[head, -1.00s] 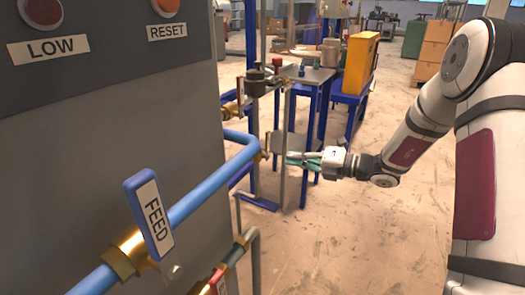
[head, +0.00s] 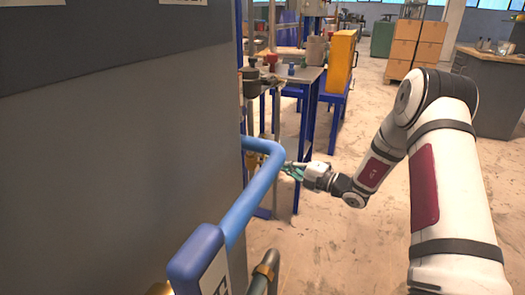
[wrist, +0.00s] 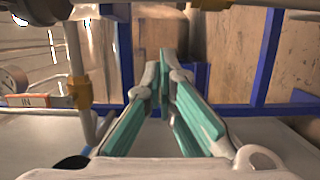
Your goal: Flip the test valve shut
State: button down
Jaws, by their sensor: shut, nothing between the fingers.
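I cannot make out a handle labelled as the test valve in either view. My gripper (head: 288,170) is just right of the bend in the blue pipe (head: 262,147) in the head view, out at the end of my arm. In the wrist view, its green-padded fingers (wrist: 165,62) are closed together with nothing between them. A brass fitting (wrist: 80,92) on a pale pipe is left of the fingers, apart from them. A blue lever handle (head: 200,258), labelled FEED in the earlier frame, is at the bottom of the head view, partly cut off.
A grey cabinet (head: 120,150) fills the left. A dark pipe end (head: 266,268) rises beside the blue handle. Behind my gripper stands a blue-legged table (head: 308,76) with a yellow box (head: 341,62). The wrist view shows an IN tag (wrist: 35,101). Open floor lies to the right.

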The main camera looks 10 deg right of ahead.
aim_at(265, 148)
jog(key=shift+w+a, duration=0.1)
jog(key=w+a+b, duration=0.1)
jog(key=w, duration=0.2)
jog(key=w+a+b, duration=0.1)
jog(key=w+b, duration=0.1)
jog(key=w, duration=0.2)
jog(key=w+a+b, duration=0.2)
jog(key=w, duration=0.1)
jog(key=shift+w+a, duration=0.1)
jog(key=shift+w, duration=0.25)
jog(key=shift+d+r, duration=0.15)
jog(key=shift+d, duration=0.05)
jog(key=shift+w+d+m+p, duration=0.1)
jog(key=shift+w+m+p, duration=0.15)
jog(key=shift+p, duration=0.4)
